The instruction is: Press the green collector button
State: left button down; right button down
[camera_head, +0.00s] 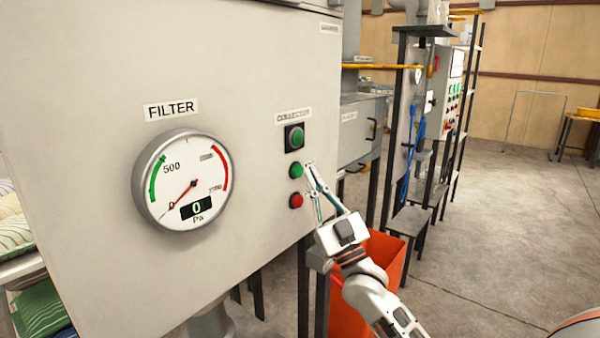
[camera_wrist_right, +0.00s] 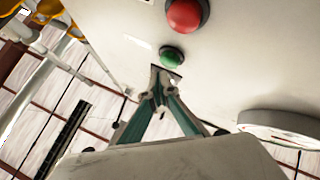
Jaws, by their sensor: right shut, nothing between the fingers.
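A grey cabinet panel (camera_head: 250,75) carries a COLLECTOR label (camera_head: 293,116). Below it are a green round piece in a black square frame (camera_head: 295,138), a green button (camera_head: 296,171) and a red button (camera_head: 296,200). My right gripper (camera_head: 311,170) is shut and empty, its tips just right of the green button in the head view. In the right wrist view, the gripper tips (camera_wrist_right: 164,76) lie close to the green button (camera_wrist_right: 172,57), with the red button (camera_wrist_right: 187,14) above. I cannot tell whether the tips touch the panel. My left gripper is out of view.
A round FILTER gauge (camera_head: 183,182) sits on the panel left of the buttons, its digital display reading 0. An orange bin (camera_head: 385,250) stands below my right arm. Machinery with blue hoses (camera_head: 408,160) stands behind, and open floor (camera_head: 500,240) lies to the right.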

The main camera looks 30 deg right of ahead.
jog(key=shift+w+a, duration=0.2)
jog(key=shift+w, duration=0.2)
jog(key=shift+w+a, duration=0.2)
jog(key=shift+w, duration=0.25)
dwell(0.9)
jog(key=shift+s+y, duration=0.1)
jog(key=shift+y, duration=0.2)
jog(key=shift+s+d+p, duration=0.35)
jog(key=shift+s+p, duration=0.2)
jog(key=shift+s, duration=0.2)
jog(key=s, duration=0.1)
jog(key=s+d+p, duration=0.1)
jog(key=s, duration=0.1)
jog(key=s+d, duration=0.1)
jog(key=shift+s+p, duration=0.3)
jog(key=shift+p, duration=0.05)
